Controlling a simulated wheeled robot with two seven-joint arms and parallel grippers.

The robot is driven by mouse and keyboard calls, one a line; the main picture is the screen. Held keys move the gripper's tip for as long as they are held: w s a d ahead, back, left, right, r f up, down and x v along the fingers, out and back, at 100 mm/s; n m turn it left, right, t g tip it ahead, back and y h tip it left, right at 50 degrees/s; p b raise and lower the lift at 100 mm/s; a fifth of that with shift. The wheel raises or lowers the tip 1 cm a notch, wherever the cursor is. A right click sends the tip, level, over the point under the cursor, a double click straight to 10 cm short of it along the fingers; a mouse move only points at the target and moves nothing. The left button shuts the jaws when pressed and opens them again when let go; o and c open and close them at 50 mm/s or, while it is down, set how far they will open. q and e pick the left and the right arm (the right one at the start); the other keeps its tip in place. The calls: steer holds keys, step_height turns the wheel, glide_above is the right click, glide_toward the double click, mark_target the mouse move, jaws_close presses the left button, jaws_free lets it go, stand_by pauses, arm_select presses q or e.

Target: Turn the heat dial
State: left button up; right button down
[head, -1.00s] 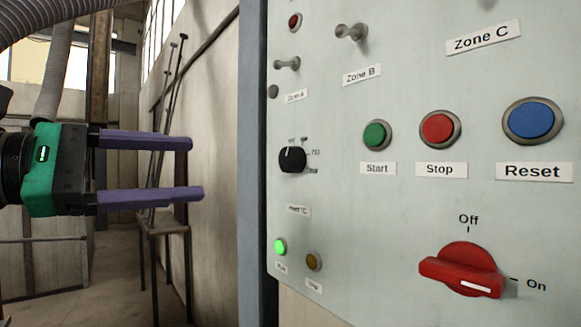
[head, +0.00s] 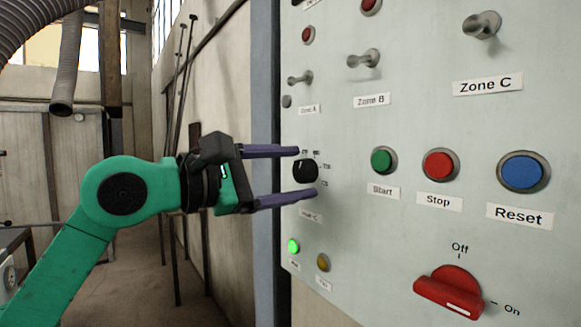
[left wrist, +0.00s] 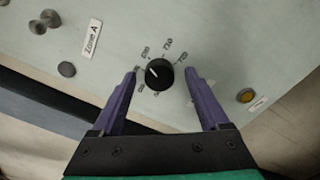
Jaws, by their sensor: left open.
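The heat dial (head: 305,171) is a small black round knob with a white pointer line, on the left part of the pale control panel (head: 400,125). It also shows in the left wrist view (left wrist: 159,74), with printed numbers around it. My left gripper (head: 308,172) is open, its two purple fingers pointing at the panel, one above and one below the dial in the head view. In the left wrist view the fingertips (left wrist: 160,76) lie on either side of the dial with gaps. I cannot tell whether the tips reach as far as the knob. My right gripper is not in view.
Zone toggle switches (head: 364,59) sit above the dial. A green Start button (head: 383,160), red Stop button (head: 440,164) and blue Reset button (head: 522,171) are to its right. A lit green lamp (head: 293,246) and a red rotary switch (head: 449,292) are below.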

arm_select(q)
steer(key=c, duration=0.3)
steer(key=shift+w, duration=0.15)
jaws_close()
